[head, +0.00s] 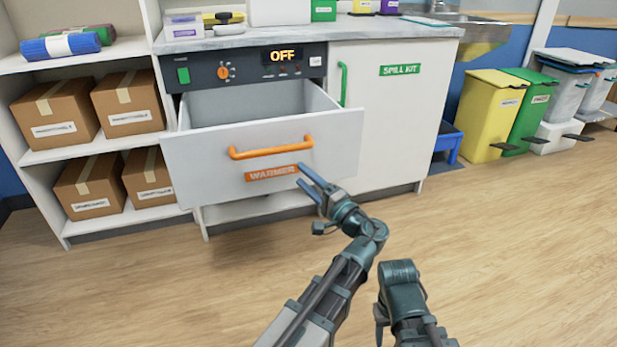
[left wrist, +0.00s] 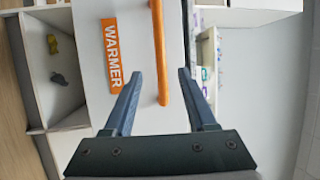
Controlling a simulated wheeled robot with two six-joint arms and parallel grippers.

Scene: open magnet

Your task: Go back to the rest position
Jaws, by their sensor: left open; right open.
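The warmer drawer (head: 215,183) is pulled open below a control panel (head: 250,70) whose display reads OFF. Its front carries an orange bar handle (head: 270,150) and an orange WARMER label (head: 271,173). My left gripper (head: 308,178) is open and empty in front of the drawer front, near the right end of the handle. In the left wrist view the handle (left wrist: 160,55) lies ahead between the two open fingers, with the label (left wrist: 111,55) beside it. My right arm shows low in the head view, right of the left arm; its fingertips are hidden.
A white SPILL KIT cabinet (head: 390,120) with a green handle stands right of the drawer. Shelves with cardboard boxes (head: 128,103) stand at the left. Yellow (head: 490,115) and green (head: 530,110) bins stand at the back right. The wooden floor (head: 510,250) at the right is clear.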

